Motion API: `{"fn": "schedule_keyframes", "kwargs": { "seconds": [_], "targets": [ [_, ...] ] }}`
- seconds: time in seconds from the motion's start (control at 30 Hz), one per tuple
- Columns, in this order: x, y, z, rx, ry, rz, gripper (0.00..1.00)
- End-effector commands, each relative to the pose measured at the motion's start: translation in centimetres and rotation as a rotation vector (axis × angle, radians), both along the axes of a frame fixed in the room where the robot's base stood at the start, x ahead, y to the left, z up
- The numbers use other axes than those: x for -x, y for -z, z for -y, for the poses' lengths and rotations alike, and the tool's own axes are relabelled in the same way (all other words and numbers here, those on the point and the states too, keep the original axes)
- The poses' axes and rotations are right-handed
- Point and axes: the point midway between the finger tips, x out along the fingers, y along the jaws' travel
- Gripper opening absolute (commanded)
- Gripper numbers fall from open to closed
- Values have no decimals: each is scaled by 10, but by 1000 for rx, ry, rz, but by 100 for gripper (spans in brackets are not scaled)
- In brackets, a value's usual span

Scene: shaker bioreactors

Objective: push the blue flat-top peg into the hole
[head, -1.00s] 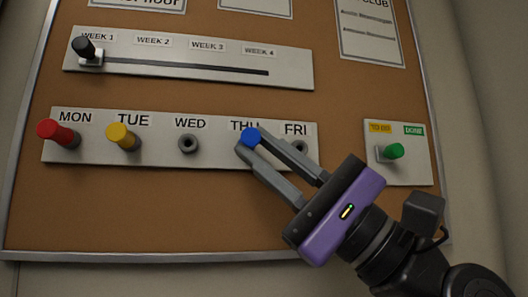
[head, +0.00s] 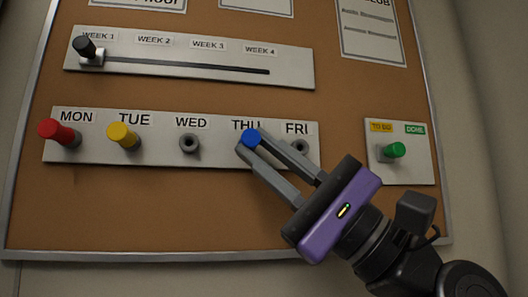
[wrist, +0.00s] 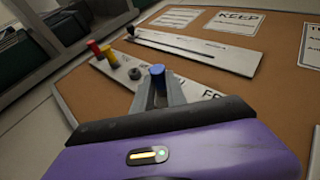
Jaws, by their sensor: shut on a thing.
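The blue flat-top peg (head: 252,138) is at the THU spot of the white weekday strip (head: 215,157). It also shows in the wrist view (wrist: 157,71). My gripper (head: 250,146) is shut on the blue peg, its two grey fingers reaching in from the lower right. The THU hole is hidden behind the peg and fingers, so I cannot tell how deep the peg sits.
A red peg (head: 50,129) stands at MON and a yellow peg (head: 121,131) at TUE. Above is the week slider strip (head: 190,57) with a black knob (head: 84,47) at WEEK 1. A green switch (head: 394,150) is at the right. Bare cork (head: 150,210) lies below.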

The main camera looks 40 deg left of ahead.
Motion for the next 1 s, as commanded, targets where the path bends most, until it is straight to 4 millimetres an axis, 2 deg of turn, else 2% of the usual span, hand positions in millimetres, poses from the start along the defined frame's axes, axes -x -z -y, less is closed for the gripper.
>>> {"fn": "schedule_keyframes", "kwargs": {
  "seconds": [0.1,0.13,0.23,0.27,0.67,1.0],
  "targets": [
    [0,0,0,0,0,0,0],
    [0,0,0,1,1,0,21],
    [0,0,0,1,1,0,40],
    [0,0,0,1,1,0,42],
    [-2,4,3,0,1,0,42],
    [-14,36,35,1,3,-1,42]
  ]
}}
